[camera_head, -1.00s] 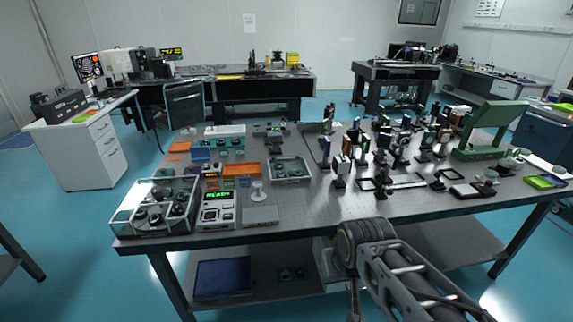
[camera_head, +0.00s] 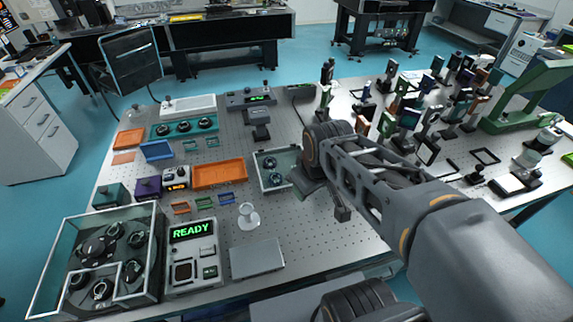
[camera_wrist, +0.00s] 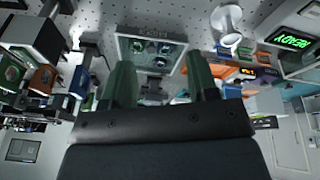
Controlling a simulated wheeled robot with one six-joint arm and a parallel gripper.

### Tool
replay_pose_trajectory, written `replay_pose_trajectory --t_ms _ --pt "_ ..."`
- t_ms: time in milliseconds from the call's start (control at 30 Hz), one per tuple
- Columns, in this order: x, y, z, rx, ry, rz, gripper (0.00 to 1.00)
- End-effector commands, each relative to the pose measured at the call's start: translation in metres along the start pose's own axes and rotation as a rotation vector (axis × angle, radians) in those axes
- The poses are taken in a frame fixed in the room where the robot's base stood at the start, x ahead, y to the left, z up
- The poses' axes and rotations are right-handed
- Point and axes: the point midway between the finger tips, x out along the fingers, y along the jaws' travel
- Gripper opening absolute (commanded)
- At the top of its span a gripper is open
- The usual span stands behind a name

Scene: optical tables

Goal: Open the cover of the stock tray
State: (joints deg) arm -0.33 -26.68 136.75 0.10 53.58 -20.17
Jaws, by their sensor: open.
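A large clear-walled tray (camera_head: 150,282) stands at the near left of the table, with several dark round parts inside. It looks like the stock tray, but I cannot tell clearly whether its clear cover is shut. A smaller clear-walled tray (camera_head: 262,183) with dark parts stands mid-table, and it also shows in the wrist view (camera_wrist: 122,42). My gripper (camera_wrist: 162,76) is open and empty, its two green fingers apart and pointing towards the smaller tray. It is well to the right of the large tray. In the head view my arm hides the fingers.
A READY instrument (camera_head: 193,255) stands beside the large tray. A grey flat box (camera_head: 257,258) and a white pedestal (camera_head: 248,215) are close by. An orange tray (camera_head: 220,174) lies behind. Several upright optics mounts (camera_head: 408,118) crowd the right side.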

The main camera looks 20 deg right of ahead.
Motion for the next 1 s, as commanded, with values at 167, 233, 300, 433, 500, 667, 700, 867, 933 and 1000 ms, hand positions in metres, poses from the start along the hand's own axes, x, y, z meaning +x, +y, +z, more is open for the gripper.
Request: replay_pose_trajectory --t_ms 167,233,300,433,500,667,700,867,933,1000 --pt "-0.001 0.016 -0.042 -0.469 -0.063 -0.041 0.54" --pt "0.002 0.022 -0.059 -0.669 -0.082 -0.066 0.54" --pt "0.006 0.028 -0.074 -0.865 -0.097 -0.095 0.54" --pt "0.018 0.038 -0.100 -1.203 -0.112 -0.156 0.54" --pt "0.024 0.043 -0.112 -1.365 -0.112 -0.187 0.54" --pt "0.040 0.050 -0.132 -1.668 -0.104 -0.255 0.54" --pt "0.043 0.052 -0.136 -1.727 -0.100 -0.268 0.54" --pt "0.052 0.056 -0.146 -1.896 -0.086 -0.310 0.54" --pt "0.056 0.056 -0.148 -1.940 -0.081 -0.321 0.54" --pt "0.060 0.057 -0.148 -1.967 -0.078 -0.329 0.54"
